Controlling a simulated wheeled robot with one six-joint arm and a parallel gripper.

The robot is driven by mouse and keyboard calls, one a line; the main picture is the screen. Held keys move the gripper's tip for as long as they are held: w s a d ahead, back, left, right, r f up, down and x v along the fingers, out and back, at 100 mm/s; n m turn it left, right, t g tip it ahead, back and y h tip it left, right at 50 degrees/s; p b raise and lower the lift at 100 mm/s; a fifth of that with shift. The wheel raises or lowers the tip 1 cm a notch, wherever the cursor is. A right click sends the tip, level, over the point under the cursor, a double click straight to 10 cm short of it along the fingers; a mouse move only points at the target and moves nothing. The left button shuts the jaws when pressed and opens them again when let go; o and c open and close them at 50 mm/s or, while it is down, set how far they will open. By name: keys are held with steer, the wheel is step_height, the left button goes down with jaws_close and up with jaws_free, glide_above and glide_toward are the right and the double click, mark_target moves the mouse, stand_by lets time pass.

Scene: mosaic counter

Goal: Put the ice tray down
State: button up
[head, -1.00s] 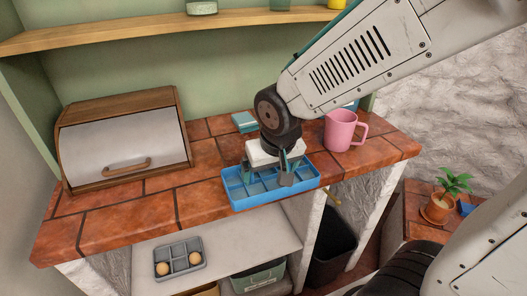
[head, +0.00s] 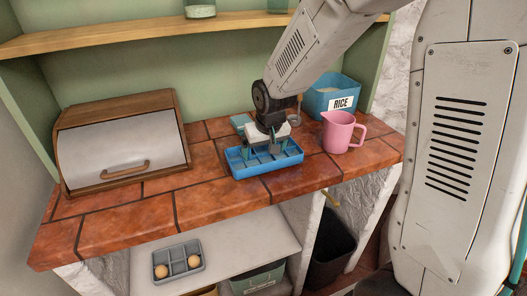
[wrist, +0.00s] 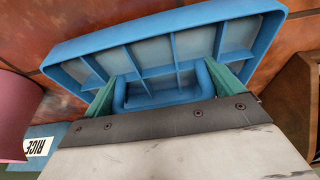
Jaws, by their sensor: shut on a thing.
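The blue ice tray (head: 286,161), with several compartments, is at the tiled counter near its front edge in the head view. My gripper (head: 270,140) comes down on it from above and is shut on it. In the wrist view the ice tray (wrist: 205,42) fills the upper part, with green fingers at my gripper (wrist: 165,88) on either side of a tray divider or handle section. The tray looks level and at or very close to the tiles; I cannot tell whether it touches them.
A pink jug (head: 339,132) stands right of the tray, with a blue RICE bin (head: 322,97) behind it. A wooden bread box (head: 125,140) stands left. A small teal item (head: 240,120) lies behind the tray. The counter (head: 130,218) front-left is clear.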

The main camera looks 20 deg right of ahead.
steer(key=shift+f, duration=0.25)
steer(key=shift+f, duration=0.2)
steer(key=o, duration=0.9)
steer(key=v, duration=1.1)
steer(key=s+d+r, duration=0.1)
steer(key=s+r, duration=0.1)
steer(key=s, duration=0.7)
steer(key=s+d+r+g, duration=0.1)
steer(key=s, duration=0.8)
steer(key=s+d+r+g, duration=0.1)
steer(key=s+r, duration=0.1)
steer(key=s, duration=0.7)
steer(key=shift+r, duration=0.3)
